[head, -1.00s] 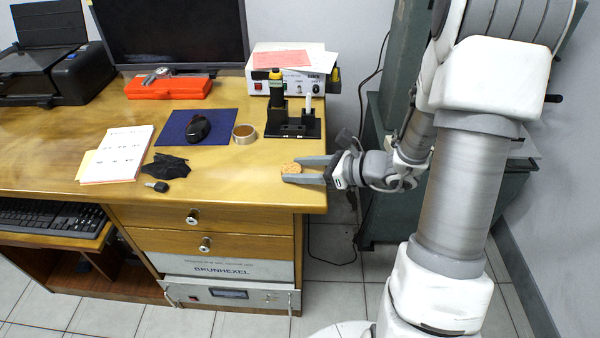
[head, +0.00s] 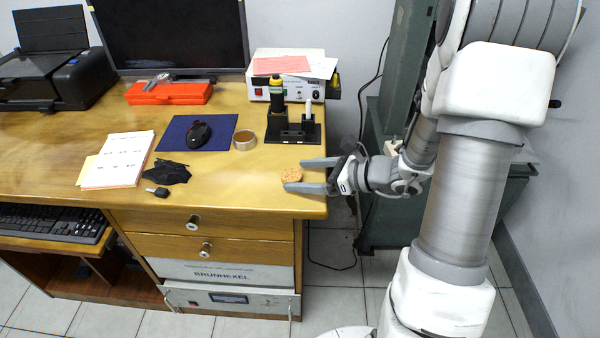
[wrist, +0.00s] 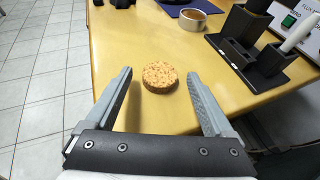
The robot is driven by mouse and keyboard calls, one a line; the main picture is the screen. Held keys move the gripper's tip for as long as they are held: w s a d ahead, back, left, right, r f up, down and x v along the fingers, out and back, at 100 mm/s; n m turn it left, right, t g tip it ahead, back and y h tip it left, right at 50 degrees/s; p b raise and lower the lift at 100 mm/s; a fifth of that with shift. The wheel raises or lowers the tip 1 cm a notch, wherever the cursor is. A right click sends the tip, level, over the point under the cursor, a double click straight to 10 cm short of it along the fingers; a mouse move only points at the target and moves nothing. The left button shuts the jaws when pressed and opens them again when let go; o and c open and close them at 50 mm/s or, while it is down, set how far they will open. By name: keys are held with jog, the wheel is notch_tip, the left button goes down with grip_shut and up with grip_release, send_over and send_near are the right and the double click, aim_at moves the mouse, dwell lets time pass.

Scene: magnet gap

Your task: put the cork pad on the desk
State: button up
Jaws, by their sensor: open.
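The cork pad (head: 291,175) is a small round speckled tan disc. It lies flat on the wooden desk (head: 240,190), near the desk's right front corner. In the wrist view the cork pad (wrist: 160,76) sits between and just beyond the fingertips, with clear room on both sides. My gripper (head: 296,175) is open and empty, reaching in from the right at the desk's right edge. Its two grey fingers (wrist: 160,80) do not touch the pad in the wrist view.
A black cloth (head: 168,172) and a key fob (head: 156,191) lie to the left. The desk around the pad is clear.

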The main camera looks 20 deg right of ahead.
jog(key=p+v, duration=0.2)
jog(key=v, duration=0.9)
jog(key=shift+p, duration=0.4)
